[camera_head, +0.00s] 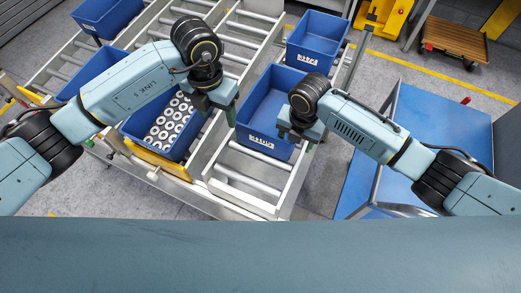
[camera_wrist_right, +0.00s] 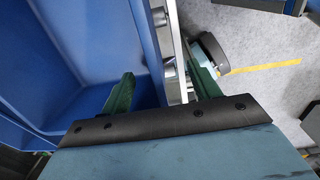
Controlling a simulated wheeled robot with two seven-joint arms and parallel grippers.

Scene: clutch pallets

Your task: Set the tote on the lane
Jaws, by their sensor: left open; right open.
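An empty blue tote (camera_head: 262,98) sits on the right-hand roller lane (camera_head: 250,185), its open top facing up. My left gripper (camera_head: 222,108) is at the tote's left wall with its jaws open; the exact finger positions there are partly hidden. My right gripper (camera_head: 298,137) is at the tote's near right corner, also open. In the right wrist view, the green fingers of this gripper (camera_wrist_right: 162,90) are apart, and the blue tote's side wall (camera_wrist_right: 145,45) runs up between them. One finger is on the tote's inner side, the other outside beside the metal rail.
A blue tote full of metal rings (camera_head: 170,128) stands on the left lane behind a yellow stop (camera_head: 158,162). Other blue totes (camera_head: 316,38) stand farther back. A blue-topped table (camera_head: 440,120) is at right, and a wooden dolly (camera_head: 455,40) is behind it.

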